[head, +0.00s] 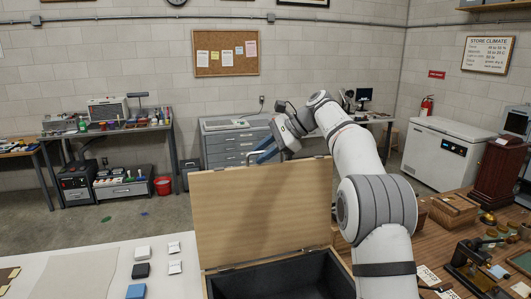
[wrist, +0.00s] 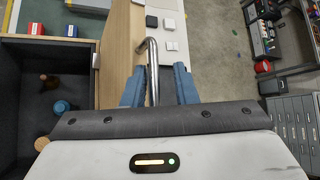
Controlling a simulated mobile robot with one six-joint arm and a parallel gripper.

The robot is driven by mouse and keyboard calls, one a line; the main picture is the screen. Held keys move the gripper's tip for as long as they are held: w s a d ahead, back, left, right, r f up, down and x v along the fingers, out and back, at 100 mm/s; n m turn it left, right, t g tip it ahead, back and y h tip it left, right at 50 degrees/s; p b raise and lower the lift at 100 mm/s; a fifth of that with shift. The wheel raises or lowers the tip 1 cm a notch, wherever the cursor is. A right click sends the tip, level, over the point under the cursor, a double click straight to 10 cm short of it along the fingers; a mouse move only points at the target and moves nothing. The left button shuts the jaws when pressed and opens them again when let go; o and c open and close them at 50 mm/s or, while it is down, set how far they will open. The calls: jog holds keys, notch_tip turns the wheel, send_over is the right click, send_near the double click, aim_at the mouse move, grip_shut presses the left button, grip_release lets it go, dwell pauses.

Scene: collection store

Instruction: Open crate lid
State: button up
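The crate (head: 213,284) is a wooden box with a dark lining. Its plain wooden lid (head: 262,212) stands roughly upright on the hinged edge, and the opening shows below it. In the wrist view the lid (wrist: 118,45) is edge-on, with a bent metal handle (wrist: 152,62) on its face. My gripper (head: 265,152) is at the lid's top edge. In the wrist view my gripper's blue fingers (wrist: 160,88) stand apart on either side of the handle, with a visible gap on the right.
Inside the dark box in the wrist view are a blue item (wrist: 62,107) and a brown item (wrist: 49,81). A white table (head: 110,255) with small blocks lies left of the crate. A wooden desk (head: 440,245) with a microscope (head: 470,262) is at the right. Open floor lies behind.

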jog(key=shift+f, duration=0.3)
jog(key=shift+d+r, duration=0.15)
jog(key=v, duration=0.7)
jog(key=shift+d+r, duration=0.1)
jog(key=shift+r, duration=0.25)
